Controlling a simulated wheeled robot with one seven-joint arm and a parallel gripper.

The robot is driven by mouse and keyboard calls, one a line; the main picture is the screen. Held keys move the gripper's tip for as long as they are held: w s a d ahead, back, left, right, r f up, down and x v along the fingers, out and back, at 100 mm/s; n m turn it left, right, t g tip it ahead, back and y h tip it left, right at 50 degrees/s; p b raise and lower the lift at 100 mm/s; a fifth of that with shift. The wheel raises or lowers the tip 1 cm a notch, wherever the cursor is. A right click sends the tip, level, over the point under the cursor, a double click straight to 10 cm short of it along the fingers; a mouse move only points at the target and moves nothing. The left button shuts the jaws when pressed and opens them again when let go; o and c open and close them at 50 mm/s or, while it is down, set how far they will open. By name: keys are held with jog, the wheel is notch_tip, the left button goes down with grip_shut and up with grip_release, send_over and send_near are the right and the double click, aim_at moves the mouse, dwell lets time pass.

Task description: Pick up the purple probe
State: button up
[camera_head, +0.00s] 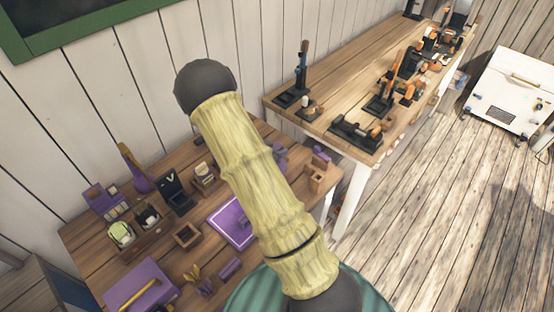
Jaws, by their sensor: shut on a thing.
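I cannot make out the purple probe for certain. Several purple things are on the near wooden table (85,245). A tall purple piece with a brownish upper part (134,168) stands at the back left. A small purple block (230,268) lies near the front, right of small yellowish and purple pieces (197,280). More purple shows just right of my arm, partly hidden by it. My gripper is not in view. My pale, bamboo-like arm crosses the middle of the view and covers part of the table.
A purple tray (230,224), a purple box (140,286), a small open wooden box (187,235) and a black holder (176,196) crowd the near table. A longer table (335,105) with black and orange tools stands behind right. Plank floor at right is clear before a white cabinet (512,90).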

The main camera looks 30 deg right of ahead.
aim_at(277, 145)
notch_tip(277, 145, up, 5)
jog(key=shift+b, duration=0.35)
